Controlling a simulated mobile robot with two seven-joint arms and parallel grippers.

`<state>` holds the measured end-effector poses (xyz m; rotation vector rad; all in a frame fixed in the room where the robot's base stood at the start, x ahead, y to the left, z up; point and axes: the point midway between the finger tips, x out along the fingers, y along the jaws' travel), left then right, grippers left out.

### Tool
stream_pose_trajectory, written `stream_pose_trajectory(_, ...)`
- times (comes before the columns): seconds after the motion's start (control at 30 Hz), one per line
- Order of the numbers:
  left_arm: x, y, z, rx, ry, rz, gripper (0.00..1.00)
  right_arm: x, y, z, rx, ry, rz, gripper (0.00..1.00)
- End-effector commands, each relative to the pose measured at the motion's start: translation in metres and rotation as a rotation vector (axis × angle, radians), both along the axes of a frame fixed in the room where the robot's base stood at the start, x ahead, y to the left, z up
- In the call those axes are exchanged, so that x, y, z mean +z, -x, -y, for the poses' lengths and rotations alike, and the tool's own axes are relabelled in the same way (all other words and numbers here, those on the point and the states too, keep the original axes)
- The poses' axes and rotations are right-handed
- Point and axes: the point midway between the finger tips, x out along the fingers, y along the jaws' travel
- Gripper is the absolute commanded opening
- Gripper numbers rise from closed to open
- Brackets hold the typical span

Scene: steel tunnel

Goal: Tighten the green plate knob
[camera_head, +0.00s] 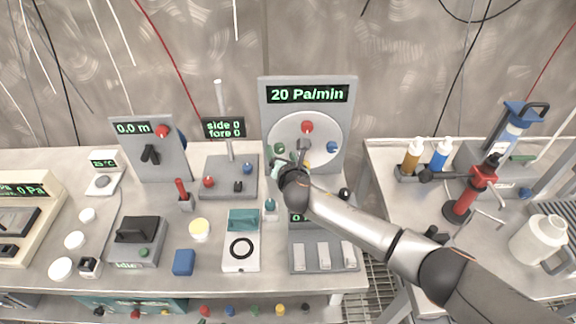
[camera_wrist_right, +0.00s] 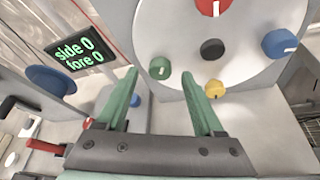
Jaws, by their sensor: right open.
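The green knob (camera_head: 279,148) sits at the lower left of a round white plate (camera_head: 290,128) on an upright grey panel reading 20 Pa/min. In the right wrist view the green knob (camera_wrist_right: 160,67) appears between the spread green fingertips of my right gripper (camera_wrist_right: 159,74). The fingers are open and hold nothing; I cannot tell whether they touch the knob. In the head view my right gripper (camera_head: 280,166) is just below the knob, partly hidden by its own wrist. My left gripper is not in view.
A red knob (camera_wrist_right: 214,5), a blue knob (camera_wrist_right: 281,43), a yellow knob (camera_wrist_right: 214,89) and a black hub (camera_wrist_right: 212,49) are on the same plate. Left of the panel stands a lever box (camera_head: 230,178) with a side/fore display. Switch boxes crowd the bench below.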

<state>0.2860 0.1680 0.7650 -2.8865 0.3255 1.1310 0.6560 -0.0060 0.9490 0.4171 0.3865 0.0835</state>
Motion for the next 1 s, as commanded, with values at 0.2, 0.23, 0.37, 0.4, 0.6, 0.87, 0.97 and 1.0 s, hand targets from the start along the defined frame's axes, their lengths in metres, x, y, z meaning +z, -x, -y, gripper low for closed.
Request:
stream_pose_trajectory(0.2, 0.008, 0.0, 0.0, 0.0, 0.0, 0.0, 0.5, 0.011, 0.028, 0.005, 0.001, -0.001, -0.002, 0.69)
stream_pose_trajectory(0.23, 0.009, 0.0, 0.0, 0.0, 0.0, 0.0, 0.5, 0.013, 0.032, 0.006, 0.001, -0.001, -0.002, 0.69)
stream_pose_trajectory(0.37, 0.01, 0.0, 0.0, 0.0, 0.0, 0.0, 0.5, 0.018, 0.049, 0.009, 0.002, 0.0, -0.001, 0.69)
stream_pose_trajectory(0.4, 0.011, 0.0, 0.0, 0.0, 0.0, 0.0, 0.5, 0.02, 0.055, 0.01, 0.0, -0.001, -0.002, 0.69)
stream_pose_trajectory(0.6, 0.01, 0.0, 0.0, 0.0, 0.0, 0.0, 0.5, 0.029, 0.079, 0.014, 0.002, 0.0, -0.001, 0.69)
stream_pose_trajectory(0.87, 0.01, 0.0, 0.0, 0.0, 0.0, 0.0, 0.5, 0.036, 0.097, 0.017, 0.0, 0.0, -0.001, 0.69)
stream_pose_trajectory(0.97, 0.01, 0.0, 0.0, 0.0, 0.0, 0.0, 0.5, 0.037, 0.099, 0.017, 0.0, 0.0, -0.001, 0.69)
stream_pose_trajectory(1.0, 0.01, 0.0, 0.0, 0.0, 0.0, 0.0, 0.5, 0.037, 0.099, 0.017, 0.0, 0.0, -0.001, 0.69)
